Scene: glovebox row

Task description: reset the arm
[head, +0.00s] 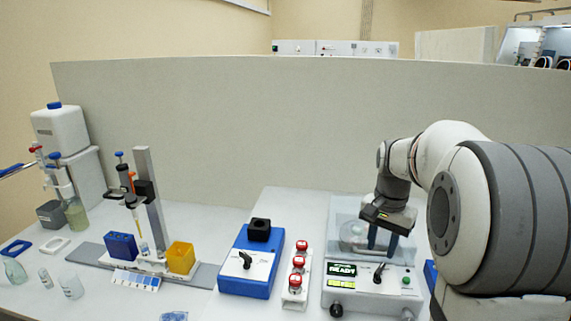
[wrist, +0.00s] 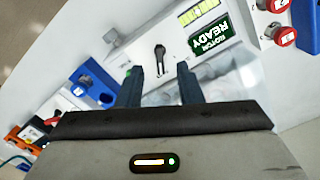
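My arm comes in from the right in the head view. My gripper (head: 383,240) points down over the white rotor machine (head: 352,300), whose display (head: 342,270) reads "READY". In the wrist view my gripper (wrist: 160,85) shows two dark fingers standing apart with nothing between them. Beyond the fingers lie the machine's black knob (wrist: 160,55) and its green "ROTOR READY" display (wrist: 208,37). The machine's clear lid (head: 345,212) stands behind the gripper in the head view. I cannot tell whether the fingers touch the lid.
Left of the machine are a strip of red buttons (head: 299,262) and a blue box with a black knob (head: 232,285). Further left are a pipette stand (head: 147,200), a yellow bin (head: 181,257) and glassware (head: 71,285). A grey partition (head: 250,120) runs behind the bench.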

